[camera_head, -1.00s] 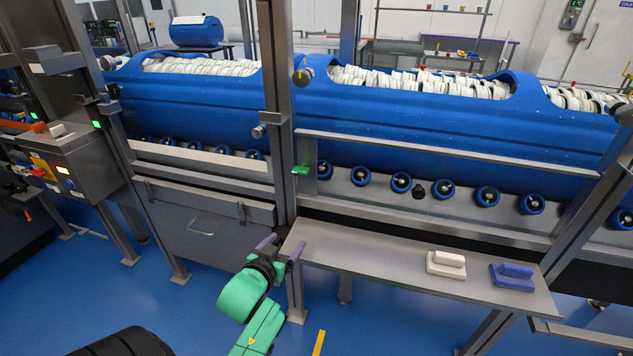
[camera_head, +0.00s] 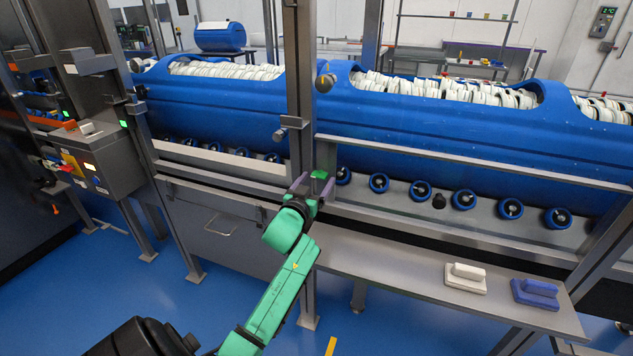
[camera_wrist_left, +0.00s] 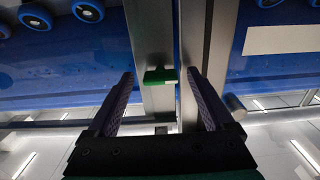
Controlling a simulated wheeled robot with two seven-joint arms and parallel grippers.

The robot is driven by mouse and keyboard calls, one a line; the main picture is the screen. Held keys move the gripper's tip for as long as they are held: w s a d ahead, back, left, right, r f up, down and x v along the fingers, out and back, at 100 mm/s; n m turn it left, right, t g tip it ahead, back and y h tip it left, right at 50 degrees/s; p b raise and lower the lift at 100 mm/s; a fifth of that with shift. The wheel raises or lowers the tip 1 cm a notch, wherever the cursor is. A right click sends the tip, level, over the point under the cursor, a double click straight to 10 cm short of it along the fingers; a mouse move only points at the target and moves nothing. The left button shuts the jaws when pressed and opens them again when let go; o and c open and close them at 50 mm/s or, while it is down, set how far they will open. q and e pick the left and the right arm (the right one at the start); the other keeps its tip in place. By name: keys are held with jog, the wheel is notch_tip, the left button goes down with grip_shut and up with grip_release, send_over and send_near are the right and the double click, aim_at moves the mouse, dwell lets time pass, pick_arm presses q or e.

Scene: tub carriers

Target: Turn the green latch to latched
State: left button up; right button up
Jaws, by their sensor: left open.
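The green latch (camera_head: 319,174) is a small green handle on the grey upright post, in front of the long blue tub. My left gripper (camera_head: 314,185) is open at the post, level with or just below the latch. In the left wrist view the two purple fingers (camera_wrist_left: 160,78) stand on either side of the latch, with a gap at both sides. I cannot tell how deep the latch sits between them. My right gripper is not in view.
A grey shelf (camera_head: 390,268) sticks out at the lower right, bearing a white-handled block (camera_head: 466,278) and a blue one (camera_head: 536,293). A grey rail (camera_head: 440,157) runs right from the post. A control box (camera_head: 105,165) stands at the left.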

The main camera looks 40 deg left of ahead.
pick_arm(q)
jog(key=shift+w, duration=0.1)
grip_shut()
jog(key=shift+m, duration=0.4)
jog(key=m, duration=1.1)
jog(key=m+p, duration=0.1)
jog(key=m, duration=0.5)
jog(key=shift+a+r, duration=0.15)
jog(key=shift+a, duration=0.1)
dwell(0.3)
